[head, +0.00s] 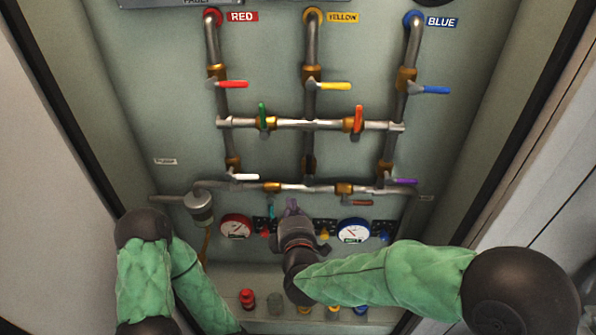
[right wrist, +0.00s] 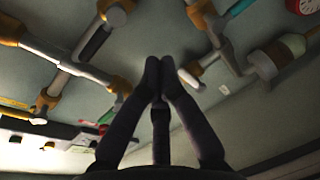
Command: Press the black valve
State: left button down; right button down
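My right gripper (head: 297,230) is in front of the lower panel between the two dials, just below the bottom pipe. In the right wrist view its dark fingers (right wrist: 158,66) meet at the tips with nothing visible between them. Pipes lie beyond the fingertips; contact cannot be told. My left arm shows at the lower left; its gripper is not in view.
Red (head: 234,84), yellow (head: 336,86), blue (head: 432,90), green (head: 262,114), orange (head: 358,118), white (head: 244,177) and purple (head: 403,181) handles stick out from the pipes. A red dial (head: 236,228) and a blue dial (head: 354,231) flank the gripper. Bay walls enclose both sides.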

aim_at(309, 168)
notch_tip(309, 168, up, 6)
jog(key=s+a+n+t, duration=0.1)
jog(key=shift+s+a+n+t, duration=0.15)
jog(key=shift+s+n+t, duration=0.15)
jog(key=shift+n, duration=0.1)
jog(key=shift+w+f, duration=0.1)
jog(key=shift+w, duration=0.1)
jog(key=w+d+b, duration=0.2)
jog(key=w+b, duration=0.2)
jog(key=w, duration=0.4)
jog(key=shift+w+d, duration=0.25)
jog(key=shift+w, duration=0.15)
jog(key=shift+w, duration=0.1)
